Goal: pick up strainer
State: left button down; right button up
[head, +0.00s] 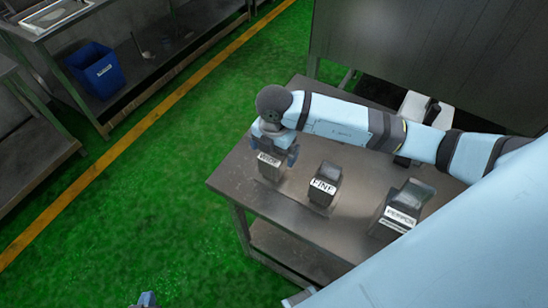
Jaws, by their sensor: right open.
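Several grey metal pieces with white labels stand on a steel table (300,228). The left piece (269,168) has a label I cannot read clearly. The middle piece (324,186) reads "FINE", and the right piece (405,204) is larger. I cannot tell for sure which is the strainer. My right gripper (279,148) is open, pointing down at the top of the left piece and partly hiding it. I cannot tell whether they touch. Only a small tip of my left gripper (147,299) shows at the bottom edge, over the green floor.
My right arm spans the table's back. A white and black object (418,108) stands behind it, partly hidden. A tall metal panel (430,60) rises behind the table. A blue bin (96,70) sits on a shelf at the upper left. Green floor lies open left of the table.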

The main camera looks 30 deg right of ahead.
jog(key=shift+c, duration=0.2)
jog(key=c, duration=1)
jog(key=shift+c, duration=0.2)
jog(key=shift+r, duration=0.2)
